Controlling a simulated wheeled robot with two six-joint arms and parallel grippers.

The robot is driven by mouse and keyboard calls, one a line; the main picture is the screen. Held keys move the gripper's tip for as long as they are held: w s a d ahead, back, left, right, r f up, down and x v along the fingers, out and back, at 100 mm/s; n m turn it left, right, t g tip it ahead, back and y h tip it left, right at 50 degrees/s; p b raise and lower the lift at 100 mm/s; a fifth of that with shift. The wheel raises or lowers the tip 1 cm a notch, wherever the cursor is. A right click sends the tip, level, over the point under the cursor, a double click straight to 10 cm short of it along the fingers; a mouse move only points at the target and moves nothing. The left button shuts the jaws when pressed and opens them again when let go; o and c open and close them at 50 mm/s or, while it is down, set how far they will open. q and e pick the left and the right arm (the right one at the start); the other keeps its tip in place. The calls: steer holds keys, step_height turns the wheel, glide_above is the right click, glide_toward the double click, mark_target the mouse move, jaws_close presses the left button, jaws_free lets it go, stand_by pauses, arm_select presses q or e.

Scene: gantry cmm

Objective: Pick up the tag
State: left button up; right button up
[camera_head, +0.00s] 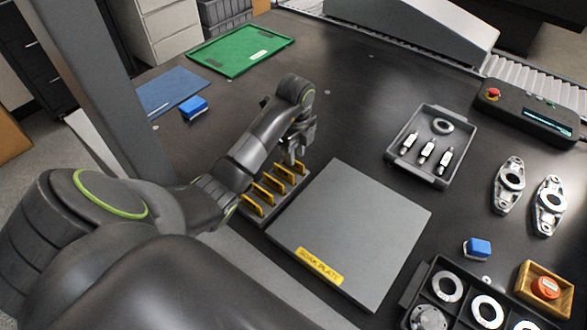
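Several yellow tags stand upright in a row in a dark rack (262,221), left of the grey soak plate. The tag at the far end (299,166) is right by my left gripper (293,160). The gripper points down at that end of the rack. Its fingers are small and dark here, and I cannot tell whether they are apart or closed on a tag. My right gripper is not in view.
The flat soak plate (350,230) lies right of the rack. A grey tray (398,150) with cylindrical parts, metal brackets (508,185), a blue block (477,249) and a wooden box (527,276) stand further right. A green tray (235,52) lies at the back left.

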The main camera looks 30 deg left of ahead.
arm_select(q)
steer(key=shift+s+a+f+b, duration=0.15)
steer(key=shift+f+b, duration=0.25)
steer(key=shift+f, duration=0.2)
steer(key=shift+w+a+f+b, duration=0.15)
steer(key=shift+f+b, duration=0.25)
steer(key=shift+f, duration=0.2)
steer(key=shift+s+f, duration=0.1)
steer(key=shift+f, duration=0.65)
jaws_close()
